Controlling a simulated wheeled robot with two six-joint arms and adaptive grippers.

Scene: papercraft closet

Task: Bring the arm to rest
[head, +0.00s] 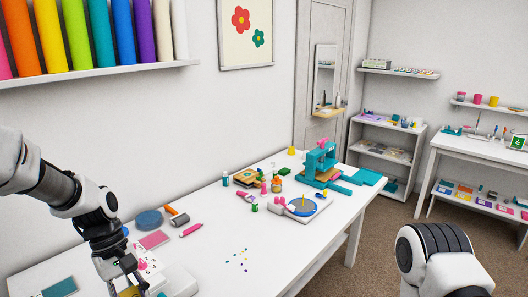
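My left arm enters from the left, and its dark gripper (124,282) points down over the near left part of the white table (215,262). A small yellow patch (131,291) shows right at its tip, cut by the bottom edge. I cannot tell whether the fingers are open or hold it. White cards with pink marks (147,262) lie beside the gripper. Of my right arm only a white and black link shows at the bottom right, off the table; its gripper is out of view.
A blue disc (149,219), a mallet (176,215) and a pink marker (191,230) lie beyond my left gripper. A teal press (320,163) stands at the far end. Small dots (240,258) lie mid-table. A shelf of coloured rolls (100,76) hangs above my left arm.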

